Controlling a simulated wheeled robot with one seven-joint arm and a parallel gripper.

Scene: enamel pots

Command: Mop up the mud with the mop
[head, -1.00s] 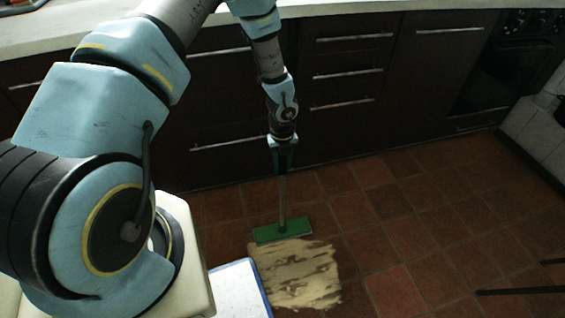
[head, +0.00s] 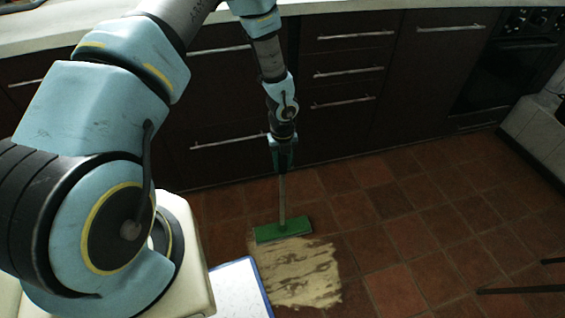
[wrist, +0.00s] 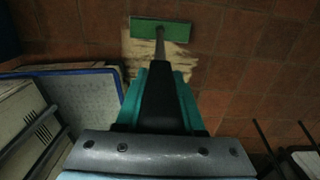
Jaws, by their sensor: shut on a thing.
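The mop has a pale grey handle and a flat green head (head: 283,230); the head also shows in the wrist view (wrist: 160,29). My gripper (head: 282,168) is shut on the upper end of the handle, which points down to the floor. The mop head lies flat at the far edge of the mud (head: 298,275), a tan, streaky patch on the tiles. In the wrist view the mud (wrist: 150,55) spreads on the near side of the head, partly hidden behind my gripper.
Dark cabinets (head: 340,110) with bar handles stand close behind the mop. A blue-edged white panel (head: 240,288) borders the mud's left side. Thin dark legs (head: 520,290) stand at the right. Red tiled floor (head: 420,230) is clear between.

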